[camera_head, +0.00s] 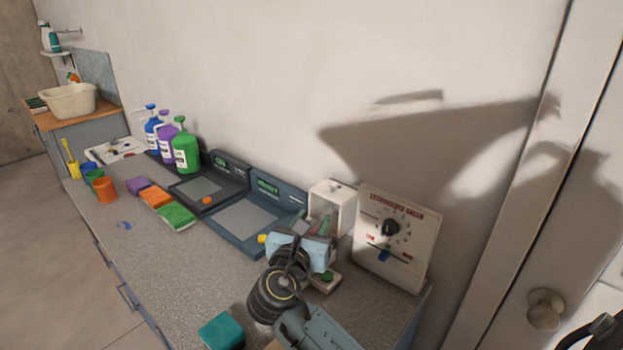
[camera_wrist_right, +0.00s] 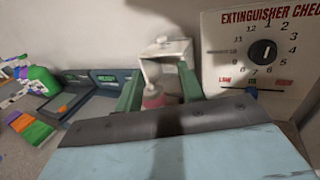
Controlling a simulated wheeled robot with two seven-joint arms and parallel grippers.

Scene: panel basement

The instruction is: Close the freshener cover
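The freshener (camera_head: 342,214) is a white box standing against the wall at the back of the counter, left of the extinguisher check panel. In the right wrist view the white box (camera_wrist_right: 168,48) shows with a pinkish container (camera_wrist_right: 153,97) below its top. Its cover's exact angle is hard to tell. My right gripper (camera_head: 315,224) is just in front of the box and partly hides it. In the wrist view its two green fingers (camera_wrist_right: 159,82) stand apart, pointing at the box, with nothing clearly held between them.
The extinguisher check panel (camera_head: 397,238) leans close to the right. A small box with a green button (camera_head: 326,280) is beside my gripper. Blue (camera_head: 240,222) and dark (camera_head: 205,187) trays, sponges, bottles and cups occupy the counter leftward. A teal block (camera_head: 222,331) lies near the front.

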